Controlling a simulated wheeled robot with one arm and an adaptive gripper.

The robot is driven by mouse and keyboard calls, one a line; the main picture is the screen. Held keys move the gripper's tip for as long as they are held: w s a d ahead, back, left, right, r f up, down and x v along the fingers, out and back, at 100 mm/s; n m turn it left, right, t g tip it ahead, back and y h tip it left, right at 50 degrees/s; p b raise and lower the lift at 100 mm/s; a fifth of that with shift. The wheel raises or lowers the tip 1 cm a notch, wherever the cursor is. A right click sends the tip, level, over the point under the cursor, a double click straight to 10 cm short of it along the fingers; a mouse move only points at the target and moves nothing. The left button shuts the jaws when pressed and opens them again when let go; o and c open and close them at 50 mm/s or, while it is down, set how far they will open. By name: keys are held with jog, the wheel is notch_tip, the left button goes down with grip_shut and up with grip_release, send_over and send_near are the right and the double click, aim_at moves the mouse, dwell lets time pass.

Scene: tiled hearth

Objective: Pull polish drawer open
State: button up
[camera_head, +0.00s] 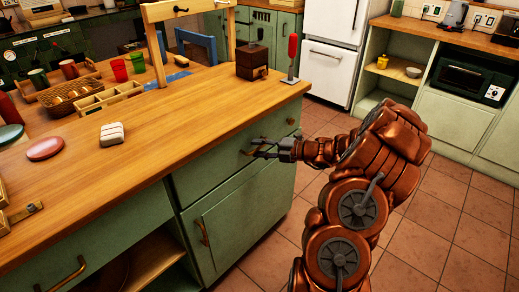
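A green drawer (215,172) sits under the wooden worktop of the island, above a green cupboard door (230,222). Its front looks flush, or nearly so, with the cabinet. No label shows on it, so I cannot tell from marks that it is the polish drawer. A brass handle (248,152) is on its front. My gripper (262,148) reaches in from the right and its fingertips are at this handle. The dark fingers overlap the handle, and I cannot tell whether they grip it.
The island worktop (180,132) carries a red-topped stand (292,58), a dark grinder box (252,62), a white block (112,133) and a red disc (44,148). An open shelf (150,258) lies lower left. Tiled floor (440,215) is clear at right.

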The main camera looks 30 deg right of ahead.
grip_shut()
dwell(0.3)
dwell(0.5)
